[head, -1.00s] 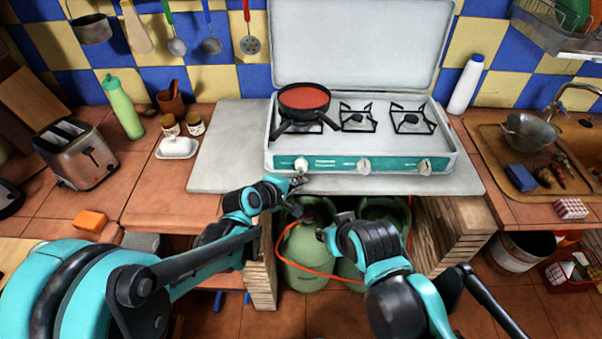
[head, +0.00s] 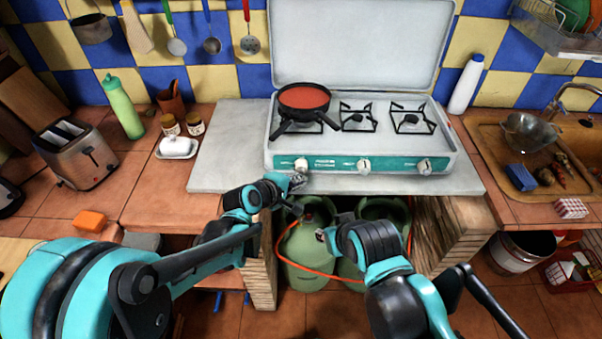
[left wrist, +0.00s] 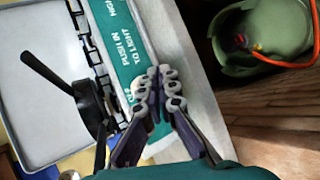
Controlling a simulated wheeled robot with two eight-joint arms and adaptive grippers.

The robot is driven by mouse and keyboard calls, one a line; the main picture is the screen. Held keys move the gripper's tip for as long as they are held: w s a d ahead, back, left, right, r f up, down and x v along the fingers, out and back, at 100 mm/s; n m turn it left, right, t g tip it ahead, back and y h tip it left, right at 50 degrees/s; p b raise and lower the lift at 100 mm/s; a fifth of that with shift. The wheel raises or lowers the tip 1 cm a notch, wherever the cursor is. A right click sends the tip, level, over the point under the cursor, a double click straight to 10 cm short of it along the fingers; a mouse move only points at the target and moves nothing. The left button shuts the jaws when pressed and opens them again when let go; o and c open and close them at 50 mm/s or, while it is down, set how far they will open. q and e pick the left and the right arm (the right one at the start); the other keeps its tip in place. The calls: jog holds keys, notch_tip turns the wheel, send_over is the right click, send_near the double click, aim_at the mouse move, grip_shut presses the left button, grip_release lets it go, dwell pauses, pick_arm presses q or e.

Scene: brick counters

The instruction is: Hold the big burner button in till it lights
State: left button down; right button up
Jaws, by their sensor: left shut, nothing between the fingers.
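The left knob (head: 301,164) is below the burner with the red pan (head: 304,97). My left gripper (head: 298,181) is shut and empty, just below and in front of that knob. In the left wrist view its fingertips (left wrist: 156,76) lie over the teal panel (left wrist: 116,38), which reads "PUSH IN TO LIGHT". No flame shows. My right gripper (head: 325,236) is low, before the gas bottles; its jaws are unclear.
Green gas bottles (head: 302,245) with an orange hose stand under the slab. A brick support (head: 455,232) stands to their right. The front of the slab is clear.

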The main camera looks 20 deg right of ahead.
pick_arm(q)
jog(key=shift+w, duration=0.2)
jog(key=shift+w+d, duration=0.2)
jog(key=shift+w, duration=0.2)
dwell(0.6)
jog(key=shift+s, duration=0.1)
dwell(1.7)
jog(key=shift+s+a, duration=0.25)
jog(key=shift+s, duration=0.5)
jog(key=s, duration=0.2)
jog(key=s+a, duration=0.1)
jog(key=s, duration=0.1)
jog(key=shift+s+a, duration=0.2)
jog(key=shift+s, duration=0.2)
